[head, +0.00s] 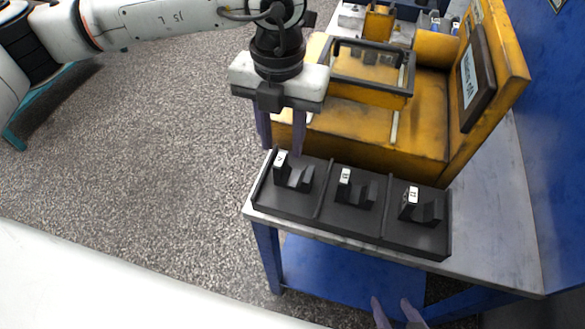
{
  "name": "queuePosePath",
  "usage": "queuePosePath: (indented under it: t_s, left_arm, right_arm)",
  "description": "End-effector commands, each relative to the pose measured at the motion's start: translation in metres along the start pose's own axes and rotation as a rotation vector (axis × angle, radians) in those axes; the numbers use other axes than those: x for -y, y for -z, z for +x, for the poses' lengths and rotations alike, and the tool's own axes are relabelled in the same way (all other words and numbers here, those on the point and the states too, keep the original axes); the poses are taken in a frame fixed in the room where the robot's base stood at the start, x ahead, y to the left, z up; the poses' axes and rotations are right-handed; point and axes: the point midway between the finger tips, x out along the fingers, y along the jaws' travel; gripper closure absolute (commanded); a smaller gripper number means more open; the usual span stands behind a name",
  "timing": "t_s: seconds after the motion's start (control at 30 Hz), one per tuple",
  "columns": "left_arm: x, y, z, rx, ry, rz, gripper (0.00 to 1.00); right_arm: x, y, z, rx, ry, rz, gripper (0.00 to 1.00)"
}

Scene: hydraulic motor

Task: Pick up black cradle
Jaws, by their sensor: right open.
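A black tray (325,222) lies along the front edge of the metal table, with three black notched cradles on it. The left cradle (300,180), the middle cradle (358,193) and the right cradle (424,211) each have a white label on an upright block. My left gripper (282,150) points down above and slightly behind the left cradle, its two purple fingers apart with nothing seen between them. My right gripper (395,312) shows only its fingertips at the bottom edge, apart and empty, in front of and below the tray.
A yellow machine housing (415,125) with a dark-rimmed opening stands right behind the tray. The metal table (490,225) is bare to the right. A blue panel (560,120) rises at the right. Open floor lies to the left.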

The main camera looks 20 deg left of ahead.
Motion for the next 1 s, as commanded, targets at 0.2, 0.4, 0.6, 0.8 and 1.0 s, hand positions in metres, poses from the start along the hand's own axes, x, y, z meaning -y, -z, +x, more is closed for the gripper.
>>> queuePosePath:
  t_s: [0.2, 0.4, 0.6, 0.8, 1.0]
  left_arm:
    - [-0.003, 0.007, 0.024, -0.004, 0.0, -0.001, 0.66]
    - [-0.003, 0.008, 0.05, -0.002, 0.001, 0.0, 0.66]
    - [-0.003, 0.007, 0.053, 0.0, 0.002, 0.001, 0.66]
    - [-0.003, 0.007, 0.053, 0.0, 0.002, 0.001, 0.88]
    - [-0.003, 0.007, 0.053, 0.0, 0.002, 0.001, 1.0]
  right_arm:
    - [0.001, 0.009, -0.007, -0.004, 0.0, -0.001, 0.53]
    - [0.0, 0.017, -0.007, -0.017, 0.0, -0.002, 0.53]
    - [0.0, 0.02, -0.006, -0.022, -0.001, -0.003, 0.53]
    - [0.0, 0.019, -0.006, -0.021, -0.001, -0.003, 0.53]
    - [0.0, 0.018, -0.007, -0.019, 0.0, -0.003, 0.53]
